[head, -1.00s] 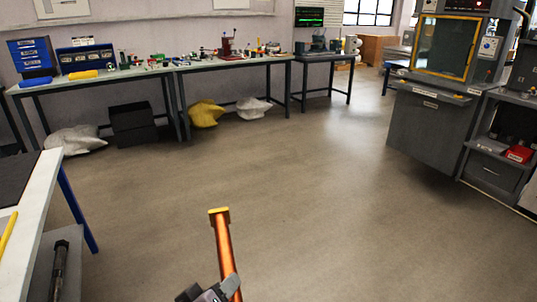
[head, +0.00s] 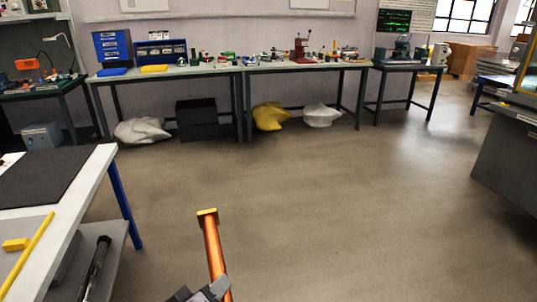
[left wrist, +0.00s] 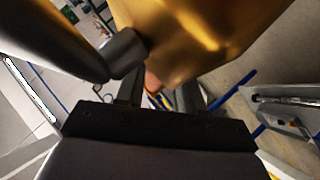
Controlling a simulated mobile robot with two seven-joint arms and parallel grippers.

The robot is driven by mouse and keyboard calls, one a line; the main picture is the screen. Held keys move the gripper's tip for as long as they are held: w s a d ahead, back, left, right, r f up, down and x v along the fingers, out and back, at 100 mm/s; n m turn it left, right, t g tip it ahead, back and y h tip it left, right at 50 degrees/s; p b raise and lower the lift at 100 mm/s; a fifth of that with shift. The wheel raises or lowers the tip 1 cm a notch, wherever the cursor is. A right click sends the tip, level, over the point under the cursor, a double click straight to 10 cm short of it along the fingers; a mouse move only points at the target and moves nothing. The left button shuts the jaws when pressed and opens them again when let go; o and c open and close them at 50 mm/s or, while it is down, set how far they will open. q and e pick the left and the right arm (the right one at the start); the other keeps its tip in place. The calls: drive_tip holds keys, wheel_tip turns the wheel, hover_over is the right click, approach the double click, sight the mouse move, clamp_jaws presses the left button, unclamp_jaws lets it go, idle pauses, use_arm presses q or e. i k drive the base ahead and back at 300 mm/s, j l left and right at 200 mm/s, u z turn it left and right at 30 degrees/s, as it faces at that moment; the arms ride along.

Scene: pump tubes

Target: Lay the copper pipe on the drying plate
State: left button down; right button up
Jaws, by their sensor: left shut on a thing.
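The copper pipe (head: 214,252) stands out at the bottom middle of the head view, tilted, with a yellow-brass collar at its upper end. My left gripper (head: 212,291) is shut on it low in the picture; the pipe's lower end is out of frame. In the left wrist view the pipe's shiny golden surface (left wrist: 215,35) fills the upper middle, close to the fingers of my left gripper (left wrist: 155,80). I cannot pick out the drying plate with certainty. My right gripper is not in view.
A white-topped table (head: 85,196) with blue legs, a dark mat (head: 48,177) and a yellow rod (head: 28,257) stands at the left. Long workbenches (head: 215,70) line the back wall, with sacks (head: 271,116) beneath. A grey cabinet (head: 506,160) is at right. The middle floor is clear.

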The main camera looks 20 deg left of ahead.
sight(35, 175)
drive_tip(key=i+u, duration=0.6)
drive_tip(key=i, duration=0.15)
drive_tip(key=i+u, duration=0.25)
drive_tip(key=i, duration=0.3)
drive_tip(key=i+u, duration=0.25)
drive_tip(key=i, duration=0.35)
drive_tip(key=i+l+u, duration=0.25)
drive_tip(key=i, duration=0.3)
drive_tip(key=i+j+u, duration=0.1)
drive_tip(key=i+u, duration=0.5)
drive_tip(key=u, duration=0.15)
drive_tip(key=i+u, duration=0.2)
drive_tip(key=i, duration=0.2)
